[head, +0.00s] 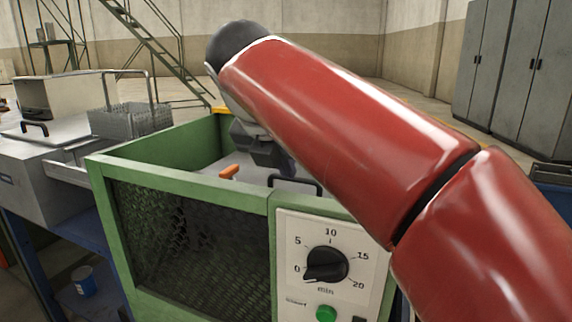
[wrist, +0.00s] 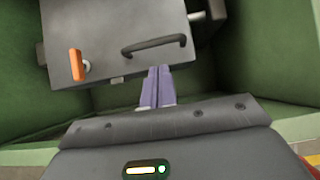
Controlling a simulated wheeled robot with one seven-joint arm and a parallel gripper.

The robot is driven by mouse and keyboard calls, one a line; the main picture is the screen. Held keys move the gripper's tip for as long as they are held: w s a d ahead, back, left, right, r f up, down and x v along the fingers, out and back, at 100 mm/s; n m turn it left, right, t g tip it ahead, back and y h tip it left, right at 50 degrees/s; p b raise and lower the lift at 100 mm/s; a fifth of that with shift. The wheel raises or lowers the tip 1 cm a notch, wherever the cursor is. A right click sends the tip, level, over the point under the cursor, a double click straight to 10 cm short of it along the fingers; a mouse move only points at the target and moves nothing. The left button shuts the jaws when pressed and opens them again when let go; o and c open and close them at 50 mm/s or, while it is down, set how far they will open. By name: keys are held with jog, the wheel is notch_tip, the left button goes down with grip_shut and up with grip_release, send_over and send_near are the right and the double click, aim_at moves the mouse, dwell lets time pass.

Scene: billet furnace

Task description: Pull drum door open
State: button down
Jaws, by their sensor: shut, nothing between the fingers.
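The drum door is a grey panel (wrist: 110,25) inside the green housing (head: 180,188), seen from above in the wrist view. It carries a black bar handle (wrist: 155,46) and an orange latch lever (wrist: 76,64). In the head view the black handle (head: 296,181) and the orange lever (head: 229,172) show just below my wrist. My gripper (wrist: 158,72) is shut and empty, its purple fingertips just below the handle in the wrist view. I cannot tell whether they touch it. My red arm hides part of the housing in the head view.
A timer dial (head: 326,264) and green button (head: 326,313) are on the housing's front. A wire basket (head: 130,119) stands on the bench at left. Grey cabinets (head: 510,75) stand at back right. Green housing walls surround the door closely.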

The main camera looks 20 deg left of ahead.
jog(key=b+x, duration=0.1)
jog(key=x, duration=0.5)
jog(key=shift+w+f, duration=0.15)
jog(key=shift+f, duration=0.05)
jog(key=shift+r, duration=0.15)
